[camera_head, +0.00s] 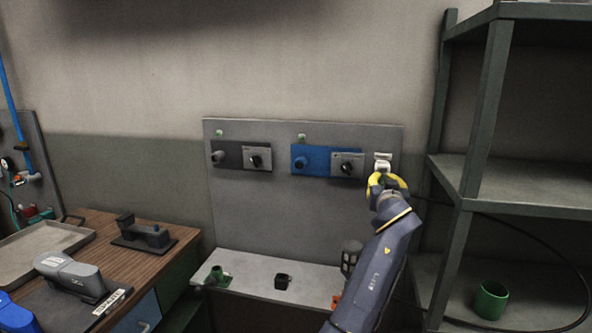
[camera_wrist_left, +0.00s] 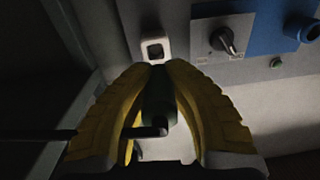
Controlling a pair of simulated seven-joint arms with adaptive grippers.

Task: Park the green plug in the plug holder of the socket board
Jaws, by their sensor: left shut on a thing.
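The socket board (camera_head: 300,215) stands against the wall. The plug holder (camera_head: 382,160) is a small white square piece at its right edge, and its opening shows in the left wrist view (camera_wrist_left: 145,48). My left gripper (camera_head: 388,181) is right below and in front of the holder. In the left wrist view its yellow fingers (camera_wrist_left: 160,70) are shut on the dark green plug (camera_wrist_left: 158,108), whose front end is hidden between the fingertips. The plug points towards the holder; I cannot tell whether they touch. My right gripper is not in view.
A blue socket (camera_head: 300,162) and a dark socket (camera_head: 222,154), with rotary switches, sit left of the holder. A black cable (camera_head: 520,232) loops right from my gripper past the shelf rack (camera_head: 470,150). A green cup (camera_head: 491,301) stands on the rack. A ledge (camera_head: 252,276) runs below the board.

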